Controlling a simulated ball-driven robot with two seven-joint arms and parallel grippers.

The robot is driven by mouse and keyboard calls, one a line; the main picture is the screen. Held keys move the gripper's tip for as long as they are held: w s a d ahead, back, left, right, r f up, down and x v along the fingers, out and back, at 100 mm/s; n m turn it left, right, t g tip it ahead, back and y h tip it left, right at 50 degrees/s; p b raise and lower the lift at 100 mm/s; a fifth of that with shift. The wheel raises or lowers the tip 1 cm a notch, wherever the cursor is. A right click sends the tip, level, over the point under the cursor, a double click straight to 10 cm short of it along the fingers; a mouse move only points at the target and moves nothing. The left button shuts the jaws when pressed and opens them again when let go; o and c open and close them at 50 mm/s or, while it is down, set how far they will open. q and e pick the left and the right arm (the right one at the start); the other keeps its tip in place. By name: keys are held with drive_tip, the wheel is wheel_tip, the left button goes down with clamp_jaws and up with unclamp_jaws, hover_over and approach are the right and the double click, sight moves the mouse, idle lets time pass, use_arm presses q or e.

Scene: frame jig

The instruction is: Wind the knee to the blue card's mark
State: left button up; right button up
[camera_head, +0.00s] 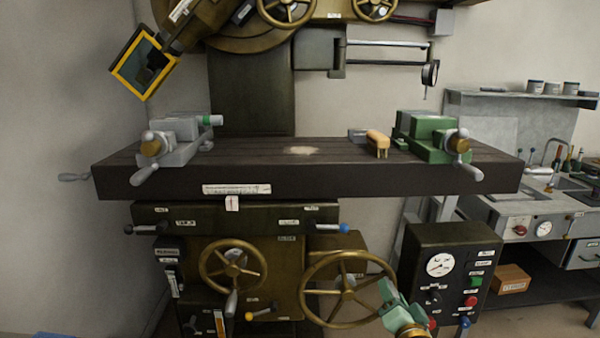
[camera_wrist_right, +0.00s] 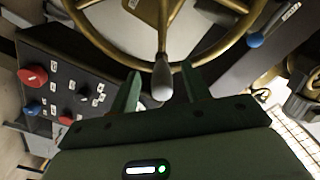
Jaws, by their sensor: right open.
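My right gripper (camera_head: 384,300) is open at the lower right rim of the large brass handwheel (camera_head: 348,287) on the front of the machine's knee. In the right wrist view, the grey handle (camera_wrist_right: 162,77) stands between the two spread green fingers, with visible gaps on both sides. The wheel's brass rim (camera_wrist_right: 98,42) curves behind it. A smaller brass handwheel (camera_head: 233,266) with a grey handle is to the left. I cannot make out a blue card or its mark for certain. My left gripper is not in view.
The machine table (camera_head: 300,180) spans above the wheels, carrying a grey vise (camera_head: 180,140) and a green vise (camera_head: 425,135). A control box (camera_head: 450,270) with a dial and coloured buttons stands close right of the large wheel. A workbench (camera_head: 540,225) is farther right.

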drive_tip(key=shift+w+r, duration=0.1)
drive_tip(key=shift+r, duration=0.05)
idle(0.3)
drive_tip(key=shift+p, duration=0.4)
clamp_jaws()
